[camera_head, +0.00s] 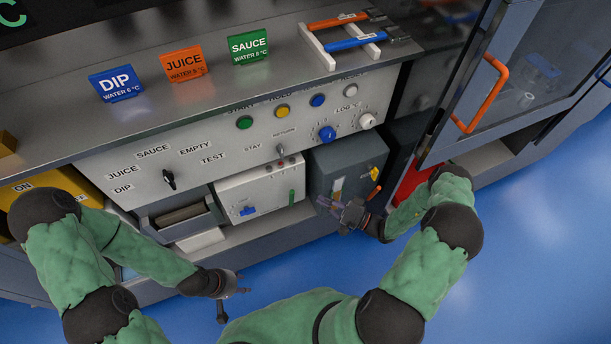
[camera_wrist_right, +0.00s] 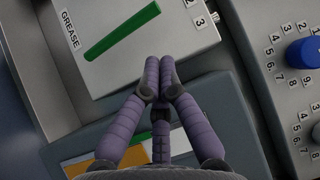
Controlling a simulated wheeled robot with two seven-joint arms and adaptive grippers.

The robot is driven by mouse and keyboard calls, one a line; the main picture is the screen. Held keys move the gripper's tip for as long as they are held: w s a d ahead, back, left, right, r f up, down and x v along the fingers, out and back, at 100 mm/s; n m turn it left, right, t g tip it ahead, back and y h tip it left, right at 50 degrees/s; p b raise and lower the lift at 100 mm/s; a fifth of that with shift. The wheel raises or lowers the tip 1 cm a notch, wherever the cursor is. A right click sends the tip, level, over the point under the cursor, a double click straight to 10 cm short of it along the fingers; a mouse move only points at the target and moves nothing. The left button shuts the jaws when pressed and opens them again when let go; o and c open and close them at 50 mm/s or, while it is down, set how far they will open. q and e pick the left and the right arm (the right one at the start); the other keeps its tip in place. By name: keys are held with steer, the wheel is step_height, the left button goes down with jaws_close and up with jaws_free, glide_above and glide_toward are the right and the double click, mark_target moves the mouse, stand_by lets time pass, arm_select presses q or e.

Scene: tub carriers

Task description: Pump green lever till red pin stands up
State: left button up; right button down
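A long green bar (camera_wrist_right: 122,30) lies on the face of a white box, beside the word GREASE, in the right wrist view. In the head view it is a small green upright strip (camera_head: 291,197) at the box's right end. I cannot make out a raised red pin. My right gripper (camera_head: 345,212) is in front of the dark grey box's lower front. In the wrist view its purple fingers (camera_wrist_right: 158,92) meet at the tips, below the green bar, with nothing seen between them. My left gripper (camera_head: 236,294) hangs low over the blue floor, fingers apart and empty.
The control panel (camera_head: 225,140) is above. An open door with an orange handle (camera_head: 482,97) is at right. Blue floor is free in front.

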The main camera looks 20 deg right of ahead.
stand_by(0.3)
steer(key=b, duration=0.2)
glide_toward(285, 181)
steer(key=x, duration=0.5)
stand_by(0.4)
